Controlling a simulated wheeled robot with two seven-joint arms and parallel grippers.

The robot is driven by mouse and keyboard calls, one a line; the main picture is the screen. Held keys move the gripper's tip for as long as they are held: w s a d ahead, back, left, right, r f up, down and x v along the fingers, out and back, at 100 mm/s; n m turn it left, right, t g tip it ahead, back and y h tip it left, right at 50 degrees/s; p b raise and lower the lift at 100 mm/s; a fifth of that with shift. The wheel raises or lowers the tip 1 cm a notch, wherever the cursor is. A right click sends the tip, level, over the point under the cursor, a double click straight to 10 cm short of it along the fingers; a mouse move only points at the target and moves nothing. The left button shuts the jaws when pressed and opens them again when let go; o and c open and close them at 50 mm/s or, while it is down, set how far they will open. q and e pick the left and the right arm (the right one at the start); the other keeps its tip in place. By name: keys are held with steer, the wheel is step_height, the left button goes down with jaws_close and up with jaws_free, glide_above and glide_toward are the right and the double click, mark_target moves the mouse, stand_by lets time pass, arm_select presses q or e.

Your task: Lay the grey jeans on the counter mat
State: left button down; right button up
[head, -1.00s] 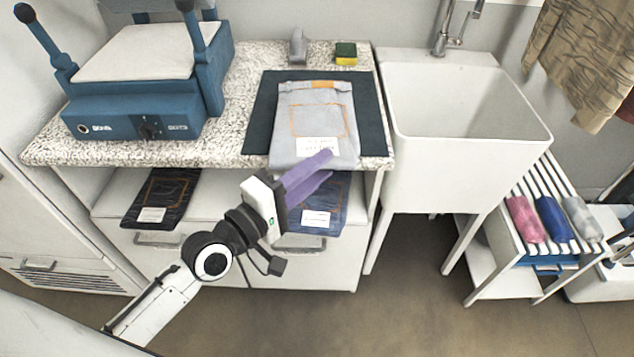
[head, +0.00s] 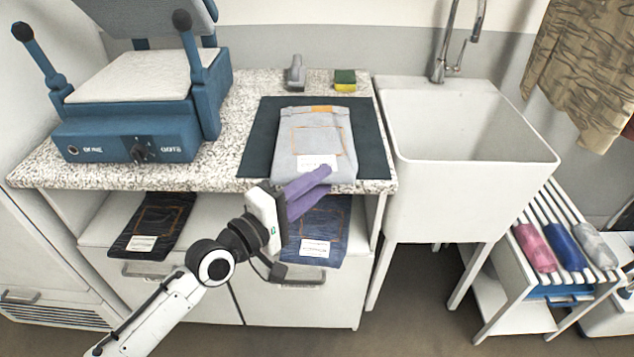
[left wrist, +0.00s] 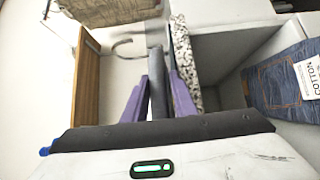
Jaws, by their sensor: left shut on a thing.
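The grey jeans (head: 320,138), folded flat with a white tag and an orange patch, lie over the dark counter mat (head: 262,135). They reach the mat's front edge or slightly past it. My left gripper (head: 322,176), with purple fingers, is shut on the front end of the jeans at the counter's front edge. In the left wrist view, the jeans (left wrist: 157,80) show edge-on between the fingers, apart from the counter slab there. I cannot tell whether their far end rests on the mat. My right gripper is not in view.
A blue press (head: 130,125) stands left on the counter. A grey object (head: 295,73) and a sponge (head: 345,79) sit behind the mat. The sink (head: 460,130) is to the right. Black jeans (head: 155,225) and navy jeans (head: 325,235) lie on the shelf below.

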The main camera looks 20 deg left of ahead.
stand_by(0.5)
arm_select(q)
steer(key=shift+f+b, duration=0.35)
steer(key=shift+f, duration=0.15)
steer(key=c, duration=1.4)
jaws_free()
steer(key=o, duration=0.3)
steer(key=shift+f, duration=0.1)
steer(key=o, duration=1)
steer(key=shift+s, duration=0.1)
